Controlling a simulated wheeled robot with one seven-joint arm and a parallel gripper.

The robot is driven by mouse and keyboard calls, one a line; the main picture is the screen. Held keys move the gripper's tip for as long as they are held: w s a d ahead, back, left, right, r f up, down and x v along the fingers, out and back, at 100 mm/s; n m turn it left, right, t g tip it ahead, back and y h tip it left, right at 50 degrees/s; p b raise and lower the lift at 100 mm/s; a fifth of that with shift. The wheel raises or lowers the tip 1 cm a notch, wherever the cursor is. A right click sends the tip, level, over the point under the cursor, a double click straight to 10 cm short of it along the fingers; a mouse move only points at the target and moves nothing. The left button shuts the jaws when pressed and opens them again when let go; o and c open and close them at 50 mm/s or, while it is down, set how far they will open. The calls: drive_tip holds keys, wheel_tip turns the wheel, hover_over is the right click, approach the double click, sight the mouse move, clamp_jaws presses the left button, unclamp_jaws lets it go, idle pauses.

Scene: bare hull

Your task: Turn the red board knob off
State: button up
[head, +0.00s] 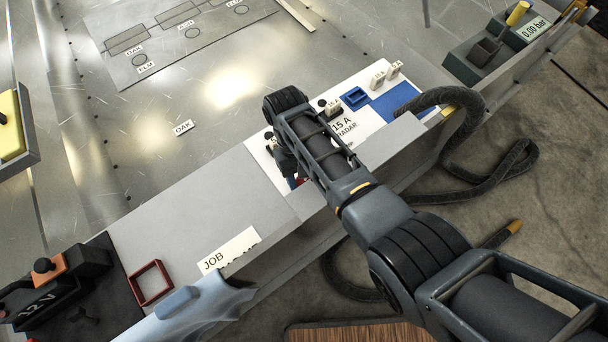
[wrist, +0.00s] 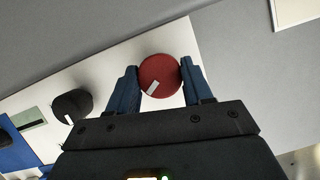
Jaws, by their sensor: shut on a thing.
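The red knob (wrist: 158,75) is round, with a short white mark near its lower-left edge, and stands on a white board (wrist: 104,72) in the wrist view. My gripper (wrist: 160,71) has its two blue fingers on either side of the knob, shut on it. In the head view my gripper (head: 290,165) is over the left end of the white board (head: 368,127). My arm and gripper hide most of the knob there.
A black knob (wrist: 72,105) with a white mark stands on the same board. The grey shelf (head: 185,213) left of the board is mostly clear. A dark hose (head: 480,180) hangs at the right.

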drive_tip(key=n+h+p, duration=0.1)
drive_tip(key=n, duration=0.1)
drive_tip(key=n+t+p, duration=0.1)
drive_tip(key=n, duration=0.2)
drive_tip(key=shift+s+r+n+h, duration=0.1)
drive_tip(key=shift+n+h, duration=0.2)
drive_tip(key=shift+h, duration=0.1)
drive_tip(key=n+t+p, duration=0.1)
drive_tip(key=n, duration=0.1)
drive_tip(key=n+t+h+p, duration=0.1)
drive_tip(key=n, duration=0.2)
drive_tip(key=shift+a+p, duration=0.15)
drive_tip(key=shift+p, duration=0.15)
drive_tip(key=shift+n, duration=0.4)
drive_tip(key=o, duration=1)
drive_tip(key=p+v, duration=0.1)
drive_tip(key=v, duration=0.6)
drive_tip(key=shift+s+a+r, duration=0.1)
drive_tip(key=shift+r, duration=0.2)
